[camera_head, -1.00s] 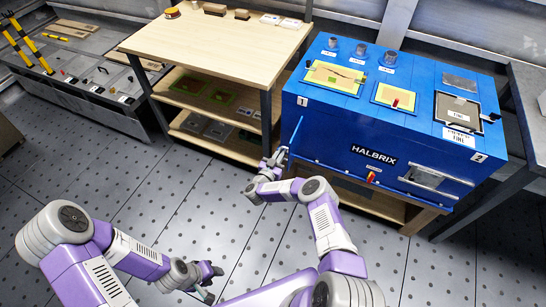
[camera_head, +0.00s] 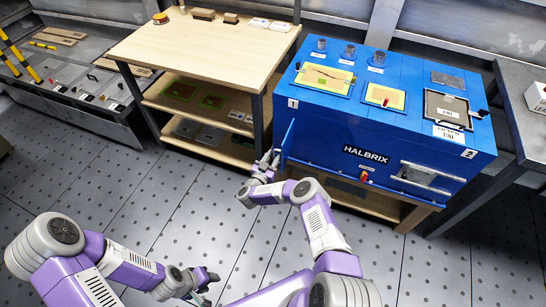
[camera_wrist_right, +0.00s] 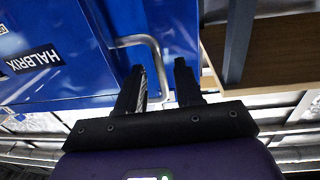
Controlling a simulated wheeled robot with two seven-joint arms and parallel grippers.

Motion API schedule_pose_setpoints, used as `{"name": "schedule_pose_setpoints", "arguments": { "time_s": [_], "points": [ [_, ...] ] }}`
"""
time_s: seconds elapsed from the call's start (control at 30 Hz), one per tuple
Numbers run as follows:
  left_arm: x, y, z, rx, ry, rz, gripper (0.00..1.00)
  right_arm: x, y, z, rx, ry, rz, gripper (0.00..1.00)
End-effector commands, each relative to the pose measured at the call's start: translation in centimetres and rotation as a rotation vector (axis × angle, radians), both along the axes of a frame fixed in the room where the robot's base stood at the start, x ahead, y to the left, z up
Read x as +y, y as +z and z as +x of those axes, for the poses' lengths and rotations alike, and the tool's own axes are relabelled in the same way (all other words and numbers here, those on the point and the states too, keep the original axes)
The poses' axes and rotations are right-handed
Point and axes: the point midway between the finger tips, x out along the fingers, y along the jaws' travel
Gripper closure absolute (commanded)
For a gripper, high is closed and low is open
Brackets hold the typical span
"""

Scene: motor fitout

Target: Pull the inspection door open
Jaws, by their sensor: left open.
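The blue machine (camera_head: 330,135) marked HALBRIX stands at the right. At its front left corner a narrow blue panel edge (camera_head: 287,141) juts out. It looks like the inspection door, but how far it stands open I cannot tell. My right gripper (camera_head: 268,158) is at this corner. In the right wrist view a grey bent bar handle (camera_wrist_right: 150,41) is on the blue face. My right gripper (camera_wrist_right: 160,78) is open, its fingers either side of the handle's lower end, with visible gaps. My left gripper (camera_head: 211,282) is open and empty above the floor.
A wooden bench (camera_head: 190,45) with shelves stands left of the machine, its dark leg (camera_head: 257,125) close to my right gripper. A silver handle (camera_head: 425,177) is on the machine's front right. A grey table (camera_head: 510,95) stands further right. The floor in front is clear.

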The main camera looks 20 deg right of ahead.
Motion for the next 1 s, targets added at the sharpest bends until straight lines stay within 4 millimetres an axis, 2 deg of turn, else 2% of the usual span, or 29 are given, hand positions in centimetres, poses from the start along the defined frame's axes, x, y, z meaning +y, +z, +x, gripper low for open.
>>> {"name": "schedule_pose_setpoints", "arguments": {
  "time_s": [0.3,0.43,1.0],
  "points": [
    [0.0,2.1,0.0,0.0,0.0,0.0,0.57,4.0,0.3,-3.2,0.003,0.003,0.0,0.64],
    [0.0,2.5,0.0,0.0,0.0,0.0,0.57,5.1,0.2,-4.2,0.001,0.002,-0.001,0.64],
    [0.0,2.5,0.0,0.0,0.0,0.0,0.57,5.5,0.0,-4.6,0.001,0.0,-0.001,0.64]
  ]
}}
